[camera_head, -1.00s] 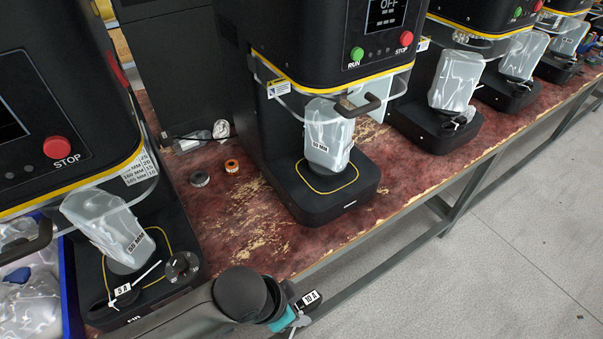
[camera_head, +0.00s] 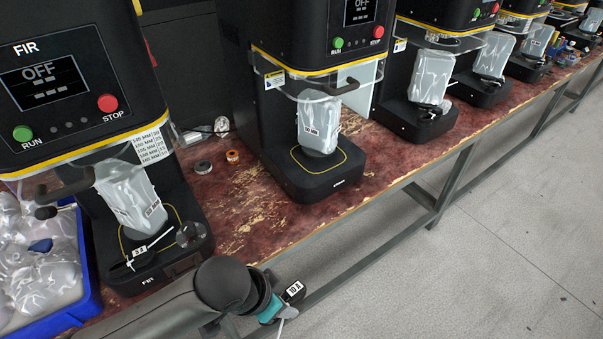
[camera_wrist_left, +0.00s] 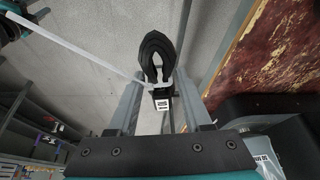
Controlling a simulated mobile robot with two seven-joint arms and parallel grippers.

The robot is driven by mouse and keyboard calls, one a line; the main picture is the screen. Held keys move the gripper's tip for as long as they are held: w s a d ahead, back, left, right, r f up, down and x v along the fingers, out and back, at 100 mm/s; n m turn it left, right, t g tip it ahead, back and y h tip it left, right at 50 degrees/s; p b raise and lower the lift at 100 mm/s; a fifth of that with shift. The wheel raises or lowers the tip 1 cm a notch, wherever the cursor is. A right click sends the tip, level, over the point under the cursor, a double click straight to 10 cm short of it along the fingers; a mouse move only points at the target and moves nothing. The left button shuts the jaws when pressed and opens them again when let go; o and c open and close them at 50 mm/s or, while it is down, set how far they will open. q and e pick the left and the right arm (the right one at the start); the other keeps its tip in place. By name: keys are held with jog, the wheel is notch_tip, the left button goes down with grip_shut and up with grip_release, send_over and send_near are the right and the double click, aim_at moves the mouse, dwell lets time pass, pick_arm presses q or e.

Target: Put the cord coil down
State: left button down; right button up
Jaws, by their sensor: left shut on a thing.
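My left gripper (camera_head: 276,306) is low at the front of the bench in the head view, off the bench edge above the grey floor. It is shut on a black cord coil (camera_head: 293,291), which carries a white tie and a tag that seems to read 10 A. In the left wrist view the coil (camera_wrist_left: 158,50) stands out as a black loop beyond the fingers (camera_wrist_left: 160,97). Its white tie tail runs to the upper left, and the tag hangs between the fingers.
The worn red bench top (camera_head: 235,205) has bare room between the nearest machine (camera_head: 85,85) and the second machine (camera_head: 310,175). A blue bin (camera_head: 92,275) of bagged parts stands left.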

pick_arm(q)
jog(key=w+a+r+n+y, duration=0.1)
jog(key=w+a+r+n, duration=0.2)
jog(key=r, duration=0.4)
jog(key=w+a+r+n+t+y, duration=0.1)
jog(key=w+a+r+n, duration=0.2)
jog(key=r, duration=0.5)
jog(key=w+a+r+n+y, duration=0.1)
jog(key=w+a+r+n, duration=0.2)
jog(key=a+r, duration=0.2)
notch_tip(320, 180, up, 3)
jog(key=shift+w+a+r+n+t, duration=0.15)
jog(key=shift+w+a+n+t, duration=0.1)
jog(key=shift+w+n+t, duration=0.1)
jog(key=shift+d, duration=0.1)
